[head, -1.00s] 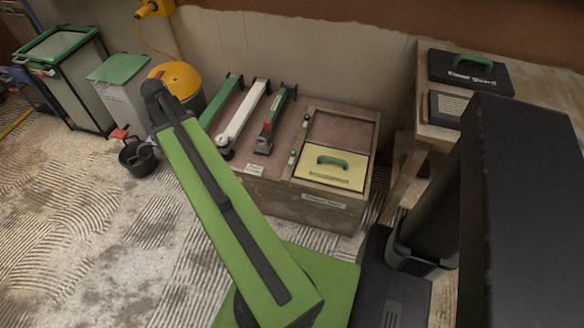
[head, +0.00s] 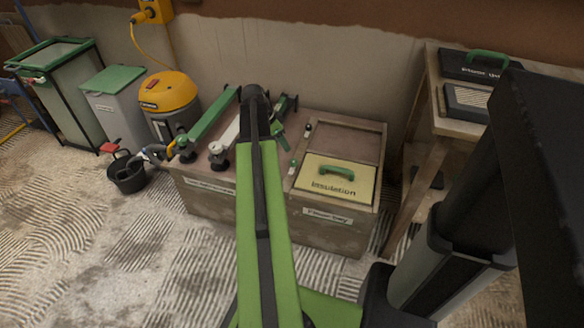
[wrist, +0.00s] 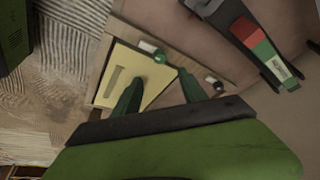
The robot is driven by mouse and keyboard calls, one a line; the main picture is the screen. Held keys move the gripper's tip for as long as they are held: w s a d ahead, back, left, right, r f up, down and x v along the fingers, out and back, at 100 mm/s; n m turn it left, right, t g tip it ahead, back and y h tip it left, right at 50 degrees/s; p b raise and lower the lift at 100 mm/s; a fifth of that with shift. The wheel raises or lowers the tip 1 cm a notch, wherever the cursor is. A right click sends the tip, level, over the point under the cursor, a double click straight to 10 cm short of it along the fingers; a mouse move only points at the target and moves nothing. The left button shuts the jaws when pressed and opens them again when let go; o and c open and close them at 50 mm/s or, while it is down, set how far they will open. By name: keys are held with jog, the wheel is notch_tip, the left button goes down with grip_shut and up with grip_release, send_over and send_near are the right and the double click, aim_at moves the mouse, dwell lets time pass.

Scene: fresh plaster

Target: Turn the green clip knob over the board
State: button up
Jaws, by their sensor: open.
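The yellow board (head: 335,181) lies in the front compartment of a wooden box, with a green handle (head: 337,169) on it. Beside its left edge sits a small clip (head: 293,166). In the wrist view the clip's green knob (wrist: 160,57) shows with a white part, at the edge of the yellow board (wrist: 113,75). My gripper (wrist: 160,76) is open, its two green fingers spread. The knob appears between and just beyond the fingertips; whether they touch it I cannot tell.
A second clip with a black knob (head: 308,129) stands further back on the box. Long tools lie left of it, including a green one (head: 208,122). A wooden table (head: 440,112) stands right. A yellow-topped vacuum (head: 168,93) and black bucket (head: 127,176) are left.

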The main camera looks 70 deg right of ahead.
aim_at(294, 161)
jog(key=b+x, duration=0.9)
jog(key=x, duration=0.3)
jog(key=shift+w+a, duration=0.15)
jog(key=shift+f+b, duration=0.3)
jog(key=shift+b, duration=0.25)
jog(key=shift+r, duration=0.1)
